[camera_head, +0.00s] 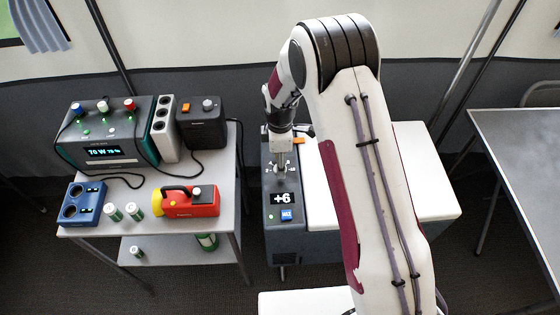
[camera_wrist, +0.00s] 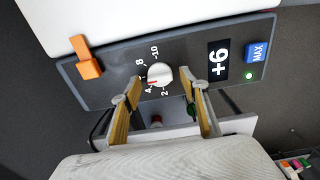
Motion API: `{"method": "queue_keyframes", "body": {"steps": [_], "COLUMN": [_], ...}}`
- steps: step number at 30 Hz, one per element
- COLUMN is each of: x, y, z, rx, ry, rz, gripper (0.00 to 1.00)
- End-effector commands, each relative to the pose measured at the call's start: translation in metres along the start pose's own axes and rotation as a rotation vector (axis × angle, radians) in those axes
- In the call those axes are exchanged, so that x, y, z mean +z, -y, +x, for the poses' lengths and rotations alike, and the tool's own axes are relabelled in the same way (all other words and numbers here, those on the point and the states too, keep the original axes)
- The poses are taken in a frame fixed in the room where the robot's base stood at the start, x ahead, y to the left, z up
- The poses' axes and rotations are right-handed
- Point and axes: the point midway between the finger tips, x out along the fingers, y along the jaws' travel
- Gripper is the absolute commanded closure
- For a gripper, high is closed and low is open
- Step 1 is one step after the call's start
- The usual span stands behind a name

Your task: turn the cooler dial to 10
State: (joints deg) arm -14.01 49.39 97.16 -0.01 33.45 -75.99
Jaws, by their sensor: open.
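The cooler (camera_head: 272,228) is a dark grey box with a white lid, beside my arm in the head view. Its control panel (camera_wrist: 108,92) crosses the wrist view. The white round dial (camera_wrist: 161,73) has a red mark on its lower left side, near the 4. The labels 2, 4, 8 and -10 can be read around it. The display (camera_wrist: 218,60) reads +6. My gripper (camera_wrist: 164,87) is open, pointing down, with one finger on each side of the dial and gaps between. In the head view my gripper (camera_head: 282,170) hides the dial.
An orange latch (camera_wrist: 88,62), a blue MAX button (camera_wrist: 256,52) and a lit green light (camera_wrist: 249,76) are on the panel. A table (camera_head: 150,213) at left holds a power station (camera_head: 108,134), a red and yellow lantern (camera_head: 186,203) and a blue charger (camera_head: 82,205).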

Motion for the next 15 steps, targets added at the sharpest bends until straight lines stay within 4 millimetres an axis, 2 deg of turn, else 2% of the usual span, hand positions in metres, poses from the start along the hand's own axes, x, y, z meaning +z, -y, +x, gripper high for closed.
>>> {"method": "queue_keyframes", "body": {"steps": [8, 9, 13, 15], "x": [0.0, 0.0, 0.0, 0.0], "y": [0.0, 0.0, 0.0, 0.0], "z": [0.0011, 0.0011, 0.0011, 0.0011], "rx": [0.0, 0.0, 0.0, 0.0], "ry": [0.0, 0.0, 0.0, 0.0], "rz": [0.0, 0.0, 0.0, 0.0], "gripper": [0.56, 0.58, 0.92, 0.94]}}
